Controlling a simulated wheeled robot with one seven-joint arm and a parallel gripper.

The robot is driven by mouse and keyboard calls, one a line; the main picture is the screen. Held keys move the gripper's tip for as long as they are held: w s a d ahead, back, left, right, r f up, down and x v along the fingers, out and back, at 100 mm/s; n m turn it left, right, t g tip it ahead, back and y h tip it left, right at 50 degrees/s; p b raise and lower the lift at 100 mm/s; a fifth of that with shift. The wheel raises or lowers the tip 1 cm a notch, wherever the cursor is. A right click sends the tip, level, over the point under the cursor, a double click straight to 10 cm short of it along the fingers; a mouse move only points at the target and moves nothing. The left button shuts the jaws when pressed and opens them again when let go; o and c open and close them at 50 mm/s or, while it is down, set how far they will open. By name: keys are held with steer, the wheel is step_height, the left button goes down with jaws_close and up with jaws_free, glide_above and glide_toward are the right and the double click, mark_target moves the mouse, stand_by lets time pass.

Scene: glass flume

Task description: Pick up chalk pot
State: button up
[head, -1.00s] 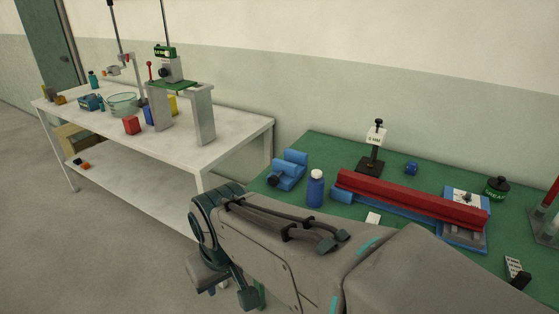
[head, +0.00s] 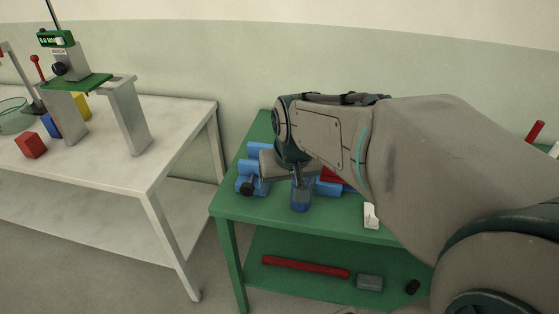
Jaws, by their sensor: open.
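The jaws are open, with a finger showing against the top of the pot. I cannot tell whether they touch it.
A blue clamp-like block (head: 247,186) stands close to the left of the pot. A red bar (head: 330,175) and a white tag (head: 371,216) are to the right. A red rod (head: 305,267) and a grey block (head: 369,283) lie on the lower shelf. A white table (head: 165,165) stands left.

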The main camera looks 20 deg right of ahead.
steer(key=w+d+m+h, duration=0.1)
steer(key=w+d+m, duration=0.1)
steer(key=w+d, duration=0.5)
steer(key=x, duration=0.6)
steer(key=shift+s+d+f, duration=0.15)
steer(key=shift+d+f, duration=0.25)
steer(key=shift+t, duration=0.3)
steer(key=shift+x, duration=3.05)
steer(key=shift+d, duration=0.1)
steer(key=c, duration=1.4)
steer(key=shift+r, duration=0.1)
steer(key=shift+c, duration=0.2)
